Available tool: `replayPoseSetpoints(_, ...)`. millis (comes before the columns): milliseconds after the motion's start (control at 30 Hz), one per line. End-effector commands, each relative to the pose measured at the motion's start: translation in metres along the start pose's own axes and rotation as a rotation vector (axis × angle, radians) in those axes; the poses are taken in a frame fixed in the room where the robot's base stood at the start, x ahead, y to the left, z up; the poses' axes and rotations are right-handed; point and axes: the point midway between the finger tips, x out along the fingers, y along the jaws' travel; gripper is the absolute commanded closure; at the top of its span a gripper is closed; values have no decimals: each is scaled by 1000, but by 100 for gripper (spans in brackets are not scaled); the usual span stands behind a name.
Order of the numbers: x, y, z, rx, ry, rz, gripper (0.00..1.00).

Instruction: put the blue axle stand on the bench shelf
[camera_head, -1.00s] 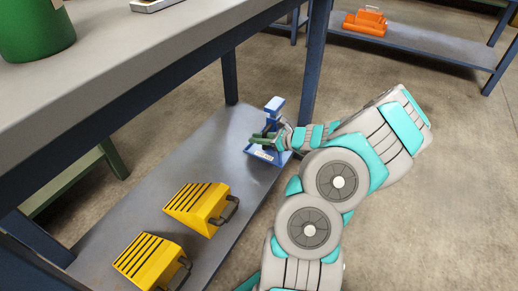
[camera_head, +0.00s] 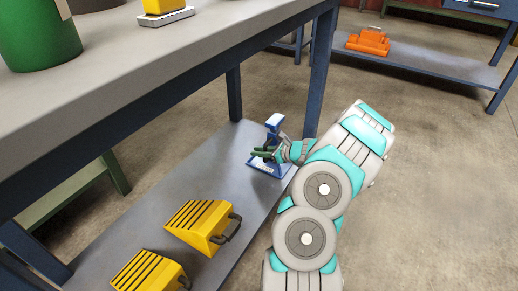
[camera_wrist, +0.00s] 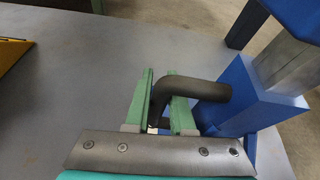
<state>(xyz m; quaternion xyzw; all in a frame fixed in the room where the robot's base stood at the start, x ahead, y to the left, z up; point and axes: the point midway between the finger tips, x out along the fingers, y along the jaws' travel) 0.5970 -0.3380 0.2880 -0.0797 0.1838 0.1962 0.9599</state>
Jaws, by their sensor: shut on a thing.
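The blue axle stand (camera_head: 273,124) stands upright on the bench's grey lower shelf (camera_head: 150,215), near its far right end by a bench leg. In the wrist view the stand (camera_wrist: 250,95) is at the right, with a dark bent handle (camera_wrist: 205,90) reaching left from its blue body. My gripper (camera_head: 262,154) is at the stand's left side. In the wrist view its green fingers (camera_wrist: 162,75) are closed around the dark handle. The stand's base is partly hidden by my gripper and wrist, and I cannot tell whether it touches the shelf.
Two yellow slotted wedges (camera_head: 200,224) with dark handles lie nearer on the same shelf. The bench top (camera_head: 190,45) overhangs the shelf, carrying a green container (camera_head: 38,35). Dark blue legs (camera_head: 319,75) stand at the corners. An orange object (camera_head: 368,42) sits on another low shelf behind.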

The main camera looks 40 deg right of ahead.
Motion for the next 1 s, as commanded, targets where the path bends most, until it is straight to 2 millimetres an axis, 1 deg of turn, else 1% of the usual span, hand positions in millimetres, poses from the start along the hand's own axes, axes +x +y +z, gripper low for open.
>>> replayPoseSetpoints(267, 0, -1, 1, -2, -2, -1, 100)
replayPoseSetpoints(300, 0, 0, 1, -2, -2, -1, 75)
replayPoseSetpoints(533, 0, 0, 0, -1, -1, 0, 49)
replayPoseSetpoints(833, -1, 0, 1, 0, -1, 0, 49)
replayPoseSetpoints(933, -10, -1, 2, 1, -1, -2, 49)
replayPoseSetpoints(1000, -21, -1, 2, 1, -1, -3, 49)
